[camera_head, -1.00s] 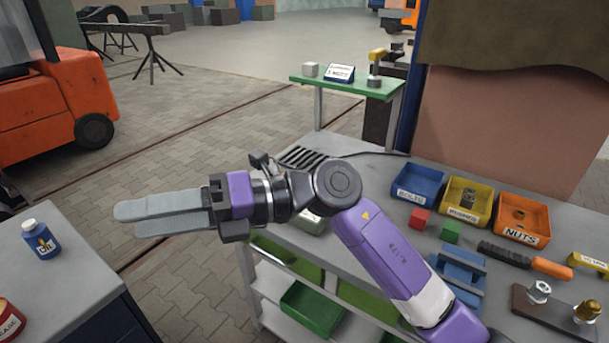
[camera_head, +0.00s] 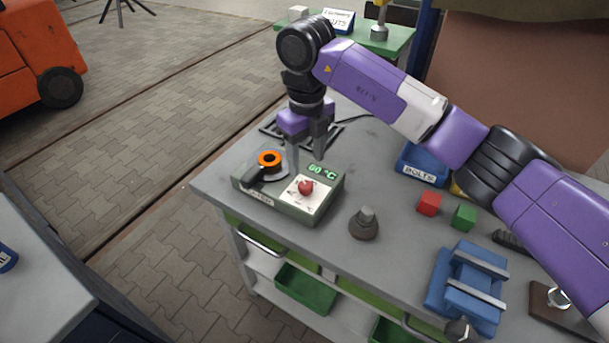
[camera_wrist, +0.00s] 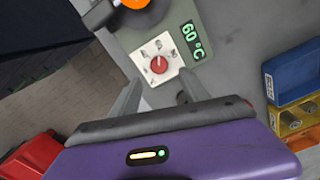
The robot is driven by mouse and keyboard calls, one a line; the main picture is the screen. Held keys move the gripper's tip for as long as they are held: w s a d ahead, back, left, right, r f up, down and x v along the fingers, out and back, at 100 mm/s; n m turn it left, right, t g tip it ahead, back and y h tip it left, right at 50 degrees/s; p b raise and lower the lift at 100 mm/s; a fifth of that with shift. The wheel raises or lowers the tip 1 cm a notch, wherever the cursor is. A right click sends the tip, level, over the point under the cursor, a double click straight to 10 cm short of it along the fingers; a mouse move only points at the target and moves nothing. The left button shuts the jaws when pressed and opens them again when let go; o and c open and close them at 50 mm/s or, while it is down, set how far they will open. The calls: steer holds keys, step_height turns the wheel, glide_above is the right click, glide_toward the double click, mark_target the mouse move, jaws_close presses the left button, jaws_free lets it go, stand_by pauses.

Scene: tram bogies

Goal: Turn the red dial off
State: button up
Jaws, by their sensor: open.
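The red dial (camera_head: 305,187) sits on a white plate on top of a grey-green heater box (camera_head: 290,213) at the bench's near left corner. In the wrist view the red dial (camera_wrist: 158,64) lies ahead of the fingers, with marks around it on the plate. A green display (camera_head: 322,172) on the box reads 60 °C. My gripper (camera_head: 307,165) points down behind the dial, above the back of the box. In the wrist view my gripper (camera_wrist: 158,95) is open and empty, its fingers apart on either side of the dial's line, not touching it.
A black part with an orange ring (camera_head: 269,159) sits on the box left of the dial. A dark stepped cone (camera_head: 364,224) stands to the right. Red (camera_head: 428,204) and green (camera_head: 464,216) cubes, a blue fixture (camera_head: 466,284) and a blue bin (camera_head: 424,165) are farther right.

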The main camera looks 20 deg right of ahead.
mark_target(306, 184)
step_height(306, 184, down, 7)
steer(key=shift+f+p, duration=0.15)
steer(key=shift+p, duration=0.55)
jaws_close()
